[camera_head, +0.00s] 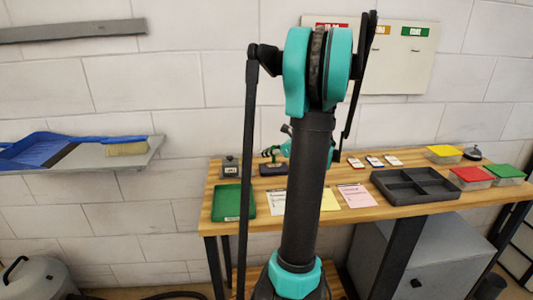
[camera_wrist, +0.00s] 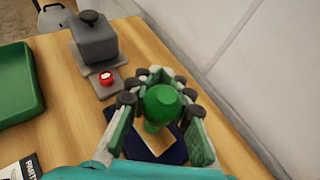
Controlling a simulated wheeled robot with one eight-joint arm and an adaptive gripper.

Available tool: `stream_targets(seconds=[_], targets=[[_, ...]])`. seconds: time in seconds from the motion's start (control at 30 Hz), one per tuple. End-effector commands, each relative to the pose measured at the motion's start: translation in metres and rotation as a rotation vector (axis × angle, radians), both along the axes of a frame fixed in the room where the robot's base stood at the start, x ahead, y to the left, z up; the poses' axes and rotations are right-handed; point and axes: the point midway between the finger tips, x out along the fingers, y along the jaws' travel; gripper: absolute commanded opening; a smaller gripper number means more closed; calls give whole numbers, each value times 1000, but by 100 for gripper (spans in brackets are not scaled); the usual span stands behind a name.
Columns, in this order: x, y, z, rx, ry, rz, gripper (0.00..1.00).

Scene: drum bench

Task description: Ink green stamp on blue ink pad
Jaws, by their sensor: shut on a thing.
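A green stamp (camera_wrist: 160,102) with a round knob is between the fingers of my gripper (camera_wrist: 161,112) in the wrist view. The fingers are shut on it from both sides. A dark blue ink pad (camera_wrist: 182,150) lies on the bench directly under the stamp and fingers, partly covered by them. Whether the stamp's base touches the pad is hidden. In the head view the ink pad (camera_head: 268,171) is at the back of the bench, left of my arm.
A grey box-shaped device (camera_wrist: 95,40) with a red button (camera_wrist: 107,77) stands beside the pad. A green tray (camera_head: 233,202) is at the bench's left front. Papers, small cards, a dark divided tray (camera_head: 415,186) and lidded boxes lie rightward. A wall stands close behind.

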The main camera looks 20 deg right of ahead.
Motion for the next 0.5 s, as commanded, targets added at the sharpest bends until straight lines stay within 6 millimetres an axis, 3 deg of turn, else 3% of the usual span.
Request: stream_targets(seconds=[0.5], targets=[[0, 0, -6, 0, 0, 0, 0]])
